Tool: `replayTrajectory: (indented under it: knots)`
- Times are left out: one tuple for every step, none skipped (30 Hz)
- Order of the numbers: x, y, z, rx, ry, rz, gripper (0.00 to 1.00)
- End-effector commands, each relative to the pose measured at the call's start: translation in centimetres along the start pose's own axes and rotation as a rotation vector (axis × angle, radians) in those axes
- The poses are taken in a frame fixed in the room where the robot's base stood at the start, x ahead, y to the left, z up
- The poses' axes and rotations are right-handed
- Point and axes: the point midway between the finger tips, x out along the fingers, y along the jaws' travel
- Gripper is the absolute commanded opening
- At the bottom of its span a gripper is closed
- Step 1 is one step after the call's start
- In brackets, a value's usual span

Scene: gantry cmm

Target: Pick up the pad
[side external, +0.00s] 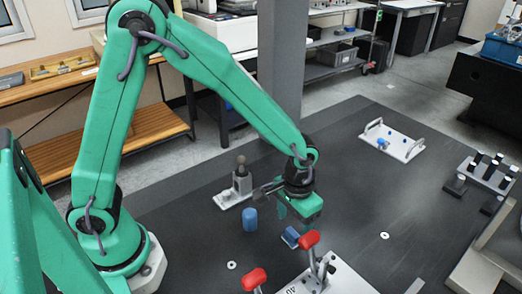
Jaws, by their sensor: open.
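A small blue block with a pale face (291,237), which looks like the pad, lies tilted in view on the dark table (350,190), just behind the red-handled clamps. My gripper (292,214) is green, points down and is open. The far finger is partly hidden by the gripper body. Nothing shows between the jaws.
A blue cylinder (250,219) stands left of the block. A metal fixture with a knob (240,183) is behind it. Red-handled toggle clamps (310,241) are close in front. A handled white plate (394,142) lies far right. The table between is mostly clear.

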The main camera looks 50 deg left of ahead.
Motion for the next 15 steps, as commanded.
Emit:
replayTrajectory:
  knots:
    - [0.6, 0.0, 0.1, 0.0, -0.003, -0.001, 0.67]
    - [0.9, 0.0, 0.1, 0.0, -0.003, -0.001, 0.67]
    - [1.4, 0.0, 0.1, 0.0, -0.004, -0.002, 0.67]
    - [1.7, 0.0, 0.1, 0.0, -0.005, -0.002, 0.67]
    - [2.0, 0.1, 0.1, 0.0, -0.004, -0.001, 0.67]
    - [2.5, 0.1, 0.1, 0.0, -0.004, -0.001, 0.67]
    - [2.8, 0.1, 0.1, 0.0, -0.004, -0.002, 0.67]
    - [3.1, 0.1, 0.1, 0.0, -0.004, -0.001, 0.67]
    - [3.4, 0.1, 0.1, 0.0, -0.002, -0.001, 0.67]
    - [3.6, 0.1, 0.1, 0.0, -0.003, -0.001, 0.67]
    - [3.8, 0.1, 0.1, 0.0, -0.003, -0.001, 0.67]
    - [4.0, 0.1, 0.1, 0.0, -0.002, -0.001, 0.67]
    - [4.1, 0.1, 0.1, 0.0, -0.001, -0.001, 0.67]
    - [4.2, 0.1, 0.0, 0.0, -0.001, 0.0, 0.67]
    - [4.3, 0.1, 0.0, 0.0, 0.0, 0.0, 0.67]
